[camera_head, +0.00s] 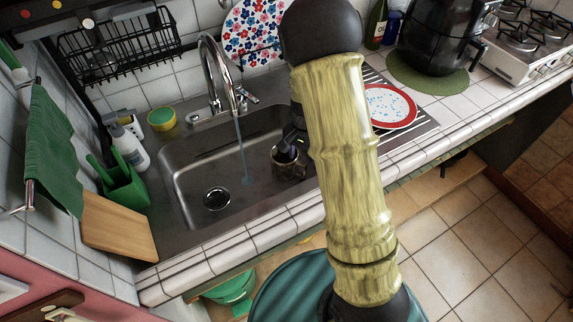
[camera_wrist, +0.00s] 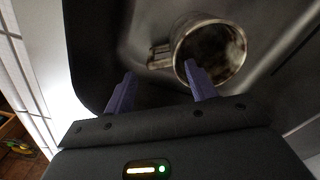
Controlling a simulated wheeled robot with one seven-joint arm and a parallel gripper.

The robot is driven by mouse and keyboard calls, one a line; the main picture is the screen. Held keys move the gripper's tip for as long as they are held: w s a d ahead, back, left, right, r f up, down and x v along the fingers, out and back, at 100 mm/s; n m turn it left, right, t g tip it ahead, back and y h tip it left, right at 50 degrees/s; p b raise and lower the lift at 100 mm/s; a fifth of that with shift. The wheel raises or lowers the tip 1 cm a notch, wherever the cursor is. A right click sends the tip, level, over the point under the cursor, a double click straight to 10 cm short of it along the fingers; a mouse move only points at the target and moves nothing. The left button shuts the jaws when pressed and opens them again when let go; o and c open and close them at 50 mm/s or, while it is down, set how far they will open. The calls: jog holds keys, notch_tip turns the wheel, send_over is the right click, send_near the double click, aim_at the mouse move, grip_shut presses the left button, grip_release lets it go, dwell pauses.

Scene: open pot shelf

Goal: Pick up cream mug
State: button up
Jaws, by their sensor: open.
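The mug (camera_head: 289,170) stands in the sink basin and looks greyish-brown and glossy rather than clearly cream. In the wrist view the mug (camera_wrist: 222,75) shows its round open mouth, with its handle (camera_wrist: 159,56) pointing left. My gripper (camera_wrist: 160,70) is open, with the handle just beyond the gap between its fingers. The right finger overlaps the mug's mouth in the picture; I cannot tell whether it is inside or above it. In the head view my gripper (camera_head: 285,149) is right at the mug, partly hidden by my arm.
The metal sink (camera_head: 180,190) has walls close around the mug. The faucet (camera_head: 213,75) rises behind, with water running from it. A red-rimmed plate (camera_head: 390,106) lies on the drainboard at right. A green caddy (camera_head: 125,188) and cutting board (camera_head: 118,228) stand at left.

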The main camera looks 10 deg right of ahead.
aim_at(303, 164)
jog(key=shift+f, duration=0.3)
notch_tip(303, 164, down, 6)
jog(key=shift+r, duration=0.1)
dwell(0.3)
jog(key=shift+c, duration=0.3)
grip_shut()
